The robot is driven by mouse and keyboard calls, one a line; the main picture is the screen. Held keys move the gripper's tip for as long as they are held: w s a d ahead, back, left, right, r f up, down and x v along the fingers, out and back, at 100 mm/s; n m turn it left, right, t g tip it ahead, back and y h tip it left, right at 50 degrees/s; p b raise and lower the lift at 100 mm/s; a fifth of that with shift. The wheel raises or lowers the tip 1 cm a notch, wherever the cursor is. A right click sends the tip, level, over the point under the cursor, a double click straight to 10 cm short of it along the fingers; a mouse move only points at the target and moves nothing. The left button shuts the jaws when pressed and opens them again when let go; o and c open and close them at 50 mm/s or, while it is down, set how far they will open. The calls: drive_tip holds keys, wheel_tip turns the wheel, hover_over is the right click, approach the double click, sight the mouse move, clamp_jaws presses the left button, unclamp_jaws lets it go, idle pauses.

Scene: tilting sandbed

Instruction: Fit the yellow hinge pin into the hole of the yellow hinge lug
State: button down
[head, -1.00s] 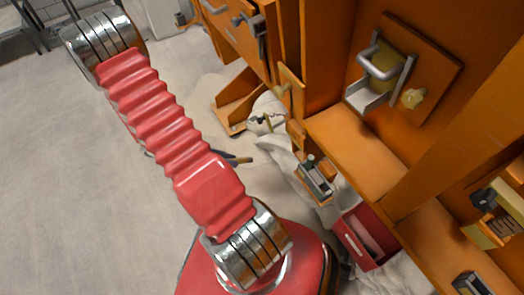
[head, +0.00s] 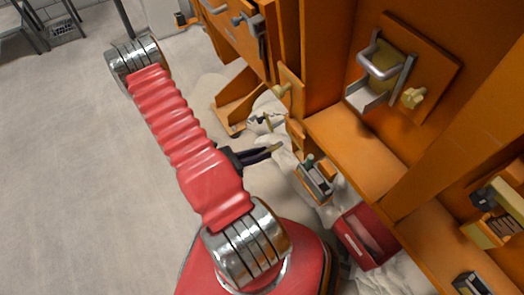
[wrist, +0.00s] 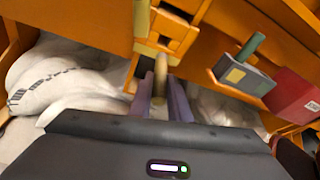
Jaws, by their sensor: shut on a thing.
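My gripper (head: 268,152) is shut on a pale yellow pin (wrist: 160,72), low in front of the orange cabinet. In the wrist view my fingers (wrist: 161,98) stand on either side of the pin, and its end points up at the orange woodwork. The pin's tip also shows small in the head view (head: 278,146). Just beyond the pin in the wrist view is a small orange-yellow block (wrist: 172,30) with dark openings. I cannot tell whether it is the hinge lug. The pin looks apart from it.
A grey box with a green handle (wrist: 245,72) and a red box (wrist: 292,97) stand to the right; the red box (head: 366,238) also shows in the head view. White sandbags (wrist: 65,80) lie left. A latch panel (head: 435,60) is on the cabinet. Open floor lies left.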

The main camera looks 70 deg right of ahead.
sight(271, 147)
drive_tip(key=shift+s+d+r, duration=0.2)
drive_tip(key=shift+s+d, duration=0.5)
drive_tip(key=shift+d, duration=0.1)
drive_tip(key=shift+s+d+r, duration=0.2)
drive_tip(key=shift+s+d, duration=0.45)
drive_tip(key=shift+d, duration=0.15)
drive_tip(key=s+d+r, duration=0.1)
drive_tip(key=s+d, duration=0.3)
drive_tip(key=shift+d, duration=0.25)
idle(3.8)
drive_tip(key=shift+w+a, duration=0.1)
drive_tip(key=shift+w, duration=0.05)
drive_tip(key=shift+w+a+f, duration=0.25)
drive_tip(key=shift+w+a, duration=0.7)
drive_tip(key=shift+a, duration=0.15)
drive_tip(key=shift+w+a+f, duration=0.2)
drive_tip(key=shift+w+a, duration=0.7)
drive_tip(key=shift+a, duration=0.15)
drive_tip(key=shift+w+a+f, duration=0.25)
drive_tip(key=shift+w+a, duration=0.7)
drive_tip(key=shift+a, duration=0.15)
